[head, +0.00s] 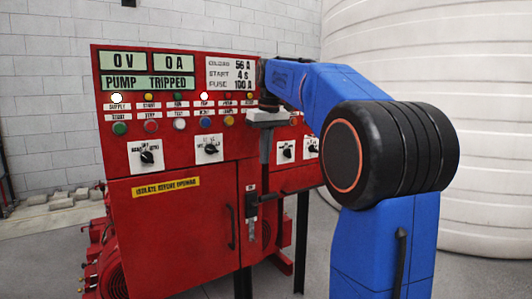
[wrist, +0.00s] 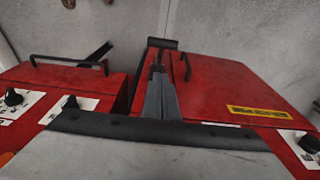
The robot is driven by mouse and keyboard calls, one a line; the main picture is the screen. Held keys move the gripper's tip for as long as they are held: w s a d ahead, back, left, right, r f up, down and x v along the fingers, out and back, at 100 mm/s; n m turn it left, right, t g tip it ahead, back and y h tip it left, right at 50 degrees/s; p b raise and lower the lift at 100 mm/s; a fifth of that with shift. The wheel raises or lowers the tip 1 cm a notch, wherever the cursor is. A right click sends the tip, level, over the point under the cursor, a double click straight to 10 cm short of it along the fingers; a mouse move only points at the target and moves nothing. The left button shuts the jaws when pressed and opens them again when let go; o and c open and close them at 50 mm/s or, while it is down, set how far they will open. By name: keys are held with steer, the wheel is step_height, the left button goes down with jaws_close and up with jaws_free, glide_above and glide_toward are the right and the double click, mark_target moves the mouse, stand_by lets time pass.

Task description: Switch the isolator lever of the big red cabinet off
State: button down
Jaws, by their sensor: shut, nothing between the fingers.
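The big red cabinet (head: 175,230) stands at the centre left of the head view, its displays reading "PUMP TRIPPED". Its isolator has a pale plate (head: 251,229) on the narrow right front. The black isolator lever (head: 268,198) sticks out near the plate's upper part. My gripper (head: 264,188) points down in front of the cabinet, its shut, empty fingers just above the lever. In the wrist view, my gripper's fingers (wrist: 160,76) reach towards the lever's black crossbar (wrist: 163,44). I cannot tell whether they touch it.
Black knobs (head: 147,157) and rows of buttons line the panel above. A black door handle (head: 231,228) stands left of the isolator. A smaller red box (head: 298,178) adjoins at the right. A large white tank (head: 480,90) fills the right background.

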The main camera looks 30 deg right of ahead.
glide_above(269, 195)
steer(key=w, duration=0.4)
steer(key=f, duration=0.6)
steer(key=shift+s, duration=0.25)
steer(key=shift+s+f, duration=0.75)
steer(key=shift+f, duration=0.2)
steer(key=shift+s+f, duration=0.3)
steer(key=shift+f, duration=0.25)
steer(key=shift+s+f, duration=0.15)
steer(key=shift+s+f+t, duration=0.7)
steer(key=shift+s+t, duration=0.1)
steer(key=shift+s, duration=0.1)
step_height(269, 195, down, 16)
steer(key=s+t, duration=0.3)
steer(key=t, duration=0.1)
